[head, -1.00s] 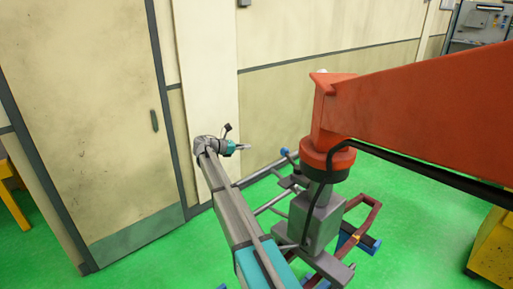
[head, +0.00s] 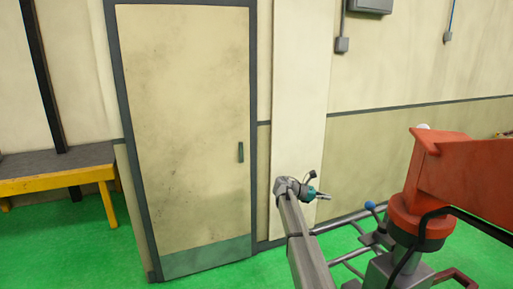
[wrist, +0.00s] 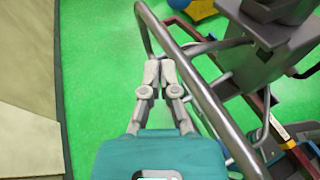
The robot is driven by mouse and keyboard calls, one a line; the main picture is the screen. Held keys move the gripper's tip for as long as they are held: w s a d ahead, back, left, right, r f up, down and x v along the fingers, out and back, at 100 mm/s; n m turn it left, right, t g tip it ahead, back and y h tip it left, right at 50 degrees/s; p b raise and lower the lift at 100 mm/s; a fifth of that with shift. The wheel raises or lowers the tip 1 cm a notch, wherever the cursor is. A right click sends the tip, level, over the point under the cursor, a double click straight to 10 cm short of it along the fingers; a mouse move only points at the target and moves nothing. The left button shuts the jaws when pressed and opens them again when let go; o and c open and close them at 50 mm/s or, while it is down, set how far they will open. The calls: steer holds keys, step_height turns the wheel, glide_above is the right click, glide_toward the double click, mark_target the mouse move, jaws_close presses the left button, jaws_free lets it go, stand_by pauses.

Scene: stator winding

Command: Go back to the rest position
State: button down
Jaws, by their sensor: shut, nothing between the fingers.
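My gripper (head: 322,196) shows small in the head view, at the end of my grey arm, in front of the pale wall strip right of the door. In the wrist view its two grey fingers (wrist: 160,68) come together at the tips beyond the teal housing. It is shut and holds nothing. Below the fingers is green floor, with a grey tubular rail close by on their right.
A red-orange machine (head: 465,185) stands at the right, beside grey rails (head: 345,222) with a blue knob. A closed beige door (head: 185,130) is behind at the left. A yellow-framed bench (head: 60,180) stands at far left. Green floor (wrist: 95,60) is open left of the fingers.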

mark_target(326, 226)
steer(key=s+f+m+y, duration=0.1)
steer(key=s, duration=0.1)
steer(key=s+f+m+y, duration=0.1)
steer(key=s+f, duration=0.1)
steer(key=s, duration=0.1)
steer(key=s+a+f+m+y, duration=0.1)
steer(key=s, duration=0.2)
steer(key=shift+a+f, duration=0.1)
steer(key=shift+f, duration=0.3)
steer(key=s+a+f+m+t+y, duration=0.1)
steer(key=s+a+f+m+y, duration=0.3)
steer(key=s, duration=0.4)
steer(key=s+a+f+m+y+b, duration=0.1)
steer(key=s+a+f+m+y, duration=0.3)
steer(key=s, duration=0.5)
steer(key=s+a+f+m+t+y, duration=0.1)
steer(key=s+a+f+m+y, duration=0.1)
steer(key=s+a+m+y, duration=0.35)
steer(key=s+f+g+h+b, duration=0.1)
steer(key=s+f+b, duration=0.4)
steer(key=f+b, duration=0.2)
steer(key=shift+s+a+f, duration=0.15)
steer(key=shift+a, duration=0.15)
stand_by(1.2)
